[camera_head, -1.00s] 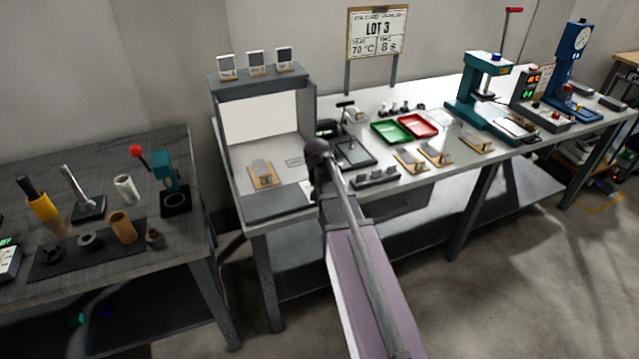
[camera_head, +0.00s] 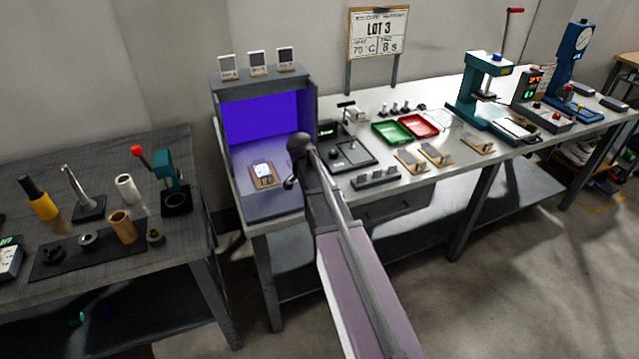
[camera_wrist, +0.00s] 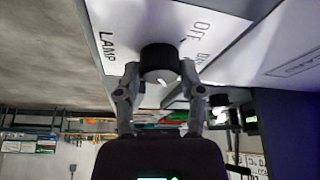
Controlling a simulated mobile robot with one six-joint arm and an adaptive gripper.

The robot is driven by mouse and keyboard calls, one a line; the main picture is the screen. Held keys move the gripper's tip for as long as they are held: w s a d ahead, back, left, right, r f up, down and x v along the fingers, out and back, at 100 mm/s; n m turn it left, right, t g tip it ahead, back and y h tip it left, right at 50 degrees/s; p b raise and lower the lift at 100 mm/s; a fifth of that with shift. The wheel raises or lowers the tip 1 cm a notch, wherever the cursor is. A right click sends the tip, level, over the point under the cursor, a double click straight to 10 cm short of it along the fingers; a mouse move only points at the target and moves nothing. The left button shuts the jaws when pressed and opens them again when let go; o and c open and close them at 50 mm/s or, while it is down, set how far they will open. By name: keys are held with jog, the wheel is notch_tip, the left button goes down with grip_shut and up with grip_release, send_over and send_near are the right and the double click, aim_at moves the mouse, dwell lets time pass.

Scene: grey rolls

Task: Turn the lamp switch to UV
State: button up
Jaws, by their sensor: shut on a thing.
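The lamp switch is a round black knob (camera_wrist: 160,60) on a pale panel in the wrist view. The panel is printed LAMP (camera_wrist: 108,46) and OFF (camera_wrist: 200,30), with another label starting with D partly cut by the view. My gripper (camera_wrist: 160,78) is shut on the knob, one finger on each side. A short white mark shows on the knob's face; no UV label is readable. In the head view the light booth (camera_head: 219,119) glows violet inside. My arm hides the switch there.
A card on a wooden holder (camera_head: 263,175) lies inside the booth. Right of my arm are a dark tray (camera_head: 352,155), a green tray (camera_head: 391,131) and a red tray (camera_head: 422,125). A side table (camera_head: 85,155) with tools stands at left.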

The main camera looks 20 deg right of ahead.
jog(key=shift+m, duration=0.3)
jog(key=o, duration=1.2)
jog(key=shift+c, duration=0.2)
jog(key=shift+n, duration=0.4)
